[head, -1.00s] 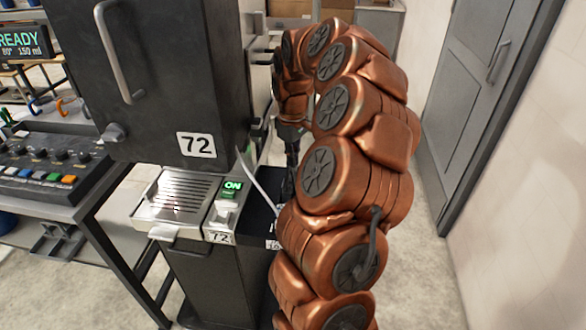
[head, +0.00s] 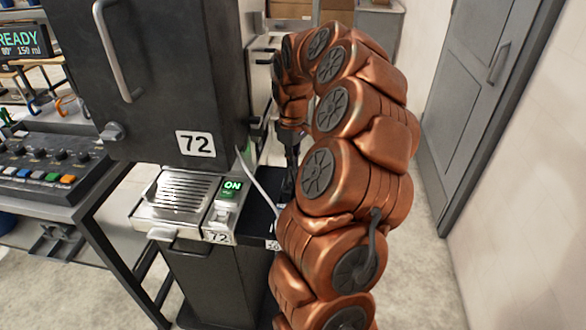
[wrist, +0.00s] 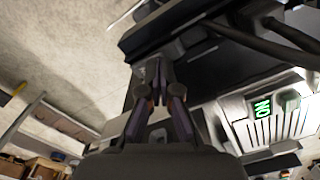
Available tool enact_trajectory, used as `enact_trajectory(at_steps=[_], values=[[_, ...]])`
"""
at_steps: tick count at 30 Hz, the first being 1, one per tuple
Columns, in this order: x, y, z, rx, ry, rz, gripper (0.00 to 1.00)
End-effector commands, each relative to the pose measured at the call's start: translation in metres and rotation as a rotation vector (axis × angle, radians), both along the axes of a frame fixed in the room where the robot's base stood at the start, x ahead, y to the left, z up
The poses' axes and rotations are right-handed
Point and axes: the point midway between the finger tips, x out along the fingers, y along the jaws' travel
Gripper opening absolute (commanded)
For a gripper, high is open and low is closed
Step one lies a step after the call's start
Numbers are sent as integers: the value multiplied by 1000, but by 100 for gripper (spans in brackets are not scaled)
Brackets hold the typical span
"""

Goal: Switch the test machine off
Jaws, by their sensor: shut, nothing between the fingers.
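A tall dark machine (head: 165,85) numbered 72 fills the left middle of the head view. On its front ledge is a small panel with a lit green ON sign (head: 232,185) and a green switch (head: 227,197) below it. No label naming a test machine is legible. My gripper (head: 289,190) points down to the right of this panel, apart from it, partly hidden by my copper arm. In the wrist view, its fingers (wrist: 159,72) are together and empty, over a dark edge. A lit green sign (wrist: 262,108) shows rotated at the right there.
A white cable (head: 258,182) hangs between the machine and my gripper. A control desk with knobs and coloured buttons (head: 45,165) stands at the left, under a READY display (head: 22,42). A grey door (head: 490,100) and wall are at the right. Bare floor lies between.

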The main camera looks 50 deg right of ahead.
Motion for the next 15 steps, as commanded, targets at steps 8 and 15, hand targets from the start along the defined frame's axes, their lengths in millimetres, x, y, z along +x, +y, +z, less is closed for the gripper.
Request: enact_trajectory(at_steps=[8, 15], values=[[0, 0, -4, 0, 0, 0, 0], [0, 0, -7, 0, 0, 0, 0]])
